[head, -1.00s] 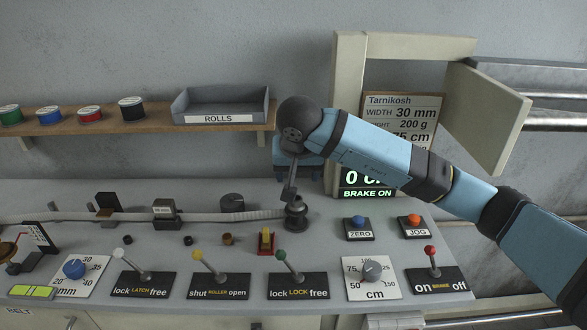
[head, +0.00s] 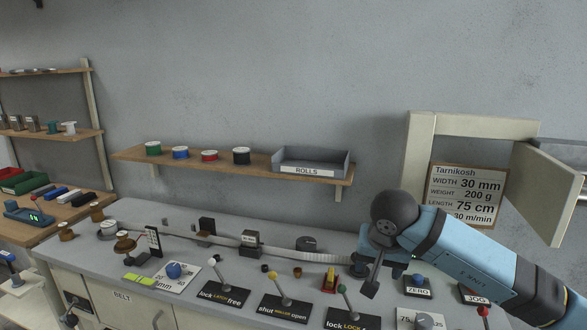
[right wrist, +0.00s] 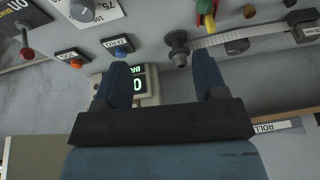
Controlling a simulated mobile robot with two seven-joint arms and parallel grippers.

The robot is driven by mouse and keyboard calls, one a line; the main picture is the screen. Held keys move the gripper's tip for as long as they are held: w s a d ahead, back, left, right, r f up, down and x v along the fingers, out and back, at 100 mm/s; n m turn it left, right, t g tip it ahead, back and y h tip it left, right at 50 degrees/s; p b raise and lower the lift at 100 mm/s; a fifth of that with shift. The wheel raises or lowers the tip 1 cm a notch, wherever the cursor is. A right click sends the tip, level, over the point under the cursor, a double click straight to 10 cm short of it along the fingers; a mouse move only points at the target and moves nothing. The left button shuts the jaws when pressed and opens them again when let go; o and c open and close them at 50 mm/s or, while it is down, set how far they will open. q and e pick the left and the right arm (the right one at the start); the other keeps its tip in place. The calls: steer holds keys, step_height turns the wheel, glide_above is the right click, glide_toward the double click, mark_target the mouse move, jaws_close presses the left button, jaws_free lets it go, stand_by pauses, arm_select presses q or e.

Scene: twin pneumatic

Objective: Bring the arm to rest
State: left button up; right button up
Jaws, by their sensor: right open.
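My right arm comes in from the right in the head view, and its gripper (head: 372,277) hangs over the back right of the grey console (head: 120,215). In the right wrist view the two blue fingers (right wrist: 160,85) stand wide apart with nothing between them. Beyond them are a lit green display (right wrist: 138,84) and a dark knob-like post (right wrist: 178,46), both apart from the fingers as far as I can tell. My left gripper is in neither view.
Levers with plates, such as lock/free (head: 223,295), line the console front. The ZERO (head: 418,284) and JOG (head: 474,294) buttons sit near my arm. A ROLLS tray (head: 311,162) stands on the wall shelf (head: 200,163). An open cabinet door (head: 548,195) is at right.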

steer(key=s+a+f+m+g+y, duration=0.25)
steer(key=s+a+f+y, duration=0.35)
steer(key=a, duration=0.3)
steer(key=s+a+r+m+g+y, duration=0.1)
steer(key=s+a+m+g+y, duration=0.1)
steer(key=s+a+m+y, duration=0.9)
steer(key=w+d+f+n+t+h, duration=0.1)
steer(key=d+f+n+t+h, duration=0.55)
steer(key=n, duration=1.05)
steer(key=w+d+f+n+t+h, duration=0.15)
steer(key=d+f+n+t, duration=0.25)
steer(key=d+n+t, duration=1)
steer(key=s+d+f+m+g+h, duration=0.1)
steer(key=s+f+m+g+h, duration=0.2)
steer(key=s+f+m+g, duration=0.45)
steer(key=s+f+m+g+h, duration=0.2)
steer(key=s+f+m, duration=0.3)
steer(key=f, duration=0.5)
arm_select(q)
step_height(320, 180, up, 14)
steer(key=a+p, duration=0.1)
steer(key=p, duration=1.5)
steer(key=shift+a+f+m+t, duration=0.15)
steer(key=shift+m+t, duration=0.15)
arm_select(e)
step_height(320, 180, up, 14)
steer(key=s+d+n, duration=0.1)
steer(key=s, duration=0.1)
steer(key=shift+f, duration=0.25)
